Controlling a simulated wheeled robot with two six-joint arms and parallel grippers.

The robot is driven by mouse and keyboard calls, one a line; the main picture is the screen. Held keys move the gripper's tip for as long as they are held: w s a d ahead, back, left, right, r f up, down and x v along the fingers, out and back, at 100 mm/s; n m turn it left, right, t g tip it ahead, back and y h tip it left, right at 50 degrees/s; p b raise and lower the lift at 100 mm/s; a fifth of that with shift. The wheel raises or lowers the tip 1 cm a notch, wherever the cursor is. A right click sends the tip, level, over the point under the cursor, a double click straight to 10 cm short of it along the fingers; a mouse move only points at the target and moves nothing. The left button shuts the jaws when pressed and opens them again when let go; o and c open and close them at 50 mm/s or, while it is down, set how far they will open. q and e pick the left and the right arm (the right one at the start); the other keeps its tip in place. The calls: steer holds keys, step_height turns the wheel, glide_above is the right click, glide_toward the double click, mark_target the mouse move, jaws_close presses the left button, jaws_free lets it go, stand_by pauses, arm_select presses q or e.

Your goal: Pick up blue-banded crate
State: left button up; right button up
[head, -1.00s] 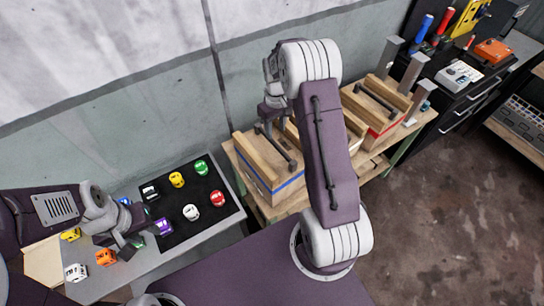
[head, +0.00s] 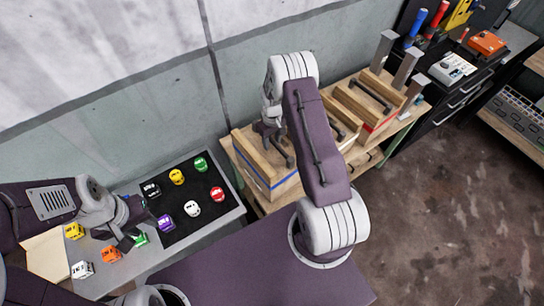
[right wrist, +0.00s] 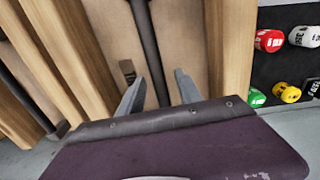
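The blue-banded crate (head: 256,179) is a wooden box with raised wooden sides and a dark bar handle (head: 281,150) across its top. It stands on the wooden bench at centre, partly behind my right arm. My right gripper (head: 268,131) is over this crate. In the right wrist view my right gripper (right wrist: 159,92) is open, with one finger on each side of the dark handle (right wrist: 149,40); contact cannot be seen. My left gripper (head: 132,238) is low over the grey table at left, near a green block (head: 141,239); its fingers are too unclear to judge.
A red-banded crate (head: 374,130) stands at the bench's right end, with another crate (head: 344,130) partly hidden between. Grey upright posts (head: 405,68) rise beside it. Several coloured blocks lie on a black mat (head: 178,215) and the grey table at left. A wall stands behind.

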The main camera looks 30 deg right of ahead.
steer(key=shift+s+r, duration=0.1)
steer(key=shift+s, duration=0.05)
jaws_close()
steer(key=shift+w+r, duration=0.1)
steer(key=shift+w, duration=0.1)
stand_by(0.9)
